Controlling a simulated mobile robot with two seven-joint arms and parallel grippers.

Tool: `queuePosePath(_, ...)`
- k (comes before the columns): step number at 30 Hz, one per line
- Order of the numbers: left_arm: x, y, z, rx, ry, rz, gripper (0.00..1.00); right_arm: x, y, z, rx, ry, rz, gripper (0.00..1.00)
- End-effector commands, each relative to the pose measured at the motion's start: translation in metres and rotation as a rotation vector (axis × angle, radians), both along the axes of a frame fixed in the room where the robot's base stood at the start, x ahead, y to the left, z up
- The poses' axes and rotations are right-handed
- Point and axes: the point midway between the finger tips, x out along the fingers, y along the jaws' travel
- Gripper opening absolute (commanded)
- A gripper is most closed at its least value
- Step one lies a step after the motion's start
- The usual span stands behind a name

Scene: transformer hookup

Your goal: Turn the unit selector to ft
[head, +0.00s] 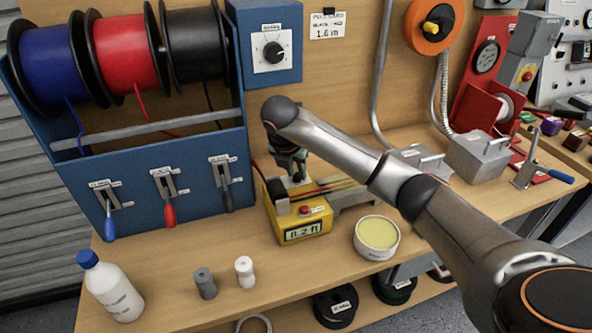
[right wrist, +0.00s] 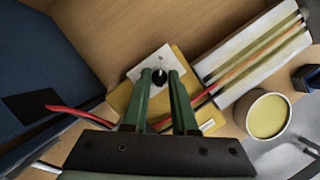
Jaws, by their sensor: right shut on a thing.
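The yellow length meter (head: 290,226) sits on the wooden bench; its display reads about 11.2 ft and a red button is above it. Its unit selector is a black knob (right wrist: 160,76) with a pale pointer mark on a white plate (right wrist: 146,64), seen in the right wrist view. My right gripper (head: 293,178) reaches down onto the meter from above. In the right wrist view its green fingers (right wrist: 160,84) are shut on the knob, one on each side. The lettering around the knob is too small to read. My left gripper is not in view.
Red and dark wires run across the meter and the guide beside it. A round tin (head: 377,238) stands to the right. A white bottle (head: 110,287) and two small cylinders stand front left. The blue spool rack (head: 150,190) rises behind left. The front bench is partly clear.

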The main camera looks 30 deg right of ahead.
Motion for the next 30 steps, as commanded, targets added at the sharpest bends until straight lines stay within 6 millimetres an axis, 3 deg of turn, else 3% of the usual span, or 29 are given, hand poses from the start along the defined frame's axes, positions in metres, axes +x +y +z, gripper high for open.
queuePosePath(6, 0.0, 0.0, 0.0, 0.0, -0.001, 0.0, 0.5, 0.001, -0.001, 0.001, -0.001, -0.003, -0.001, 0.0)
queuePosePath(7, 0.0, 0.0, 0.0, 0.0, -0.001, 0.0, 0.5, 0.001, -0.001, 0.001, -0.001, -0.003, -0.001, 0.27)
queuePosePath(15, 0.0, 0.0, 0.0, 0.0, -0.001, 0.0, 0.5, 0.0, 0.0, 0.001, 0.0, -0.001, 0.0, 0.56)
queuePosePath(24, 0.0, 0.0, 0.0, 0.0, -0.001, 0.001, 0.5, 0.0, 0.001, 0.004, 0.0, -0.002, 0.002, 0.56)
queuePosePath(30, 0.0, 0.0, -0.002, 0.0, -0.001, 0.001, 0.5, -0.006, 0.01, 0.031, -0.001, -0.006, 0.003, 0.56)
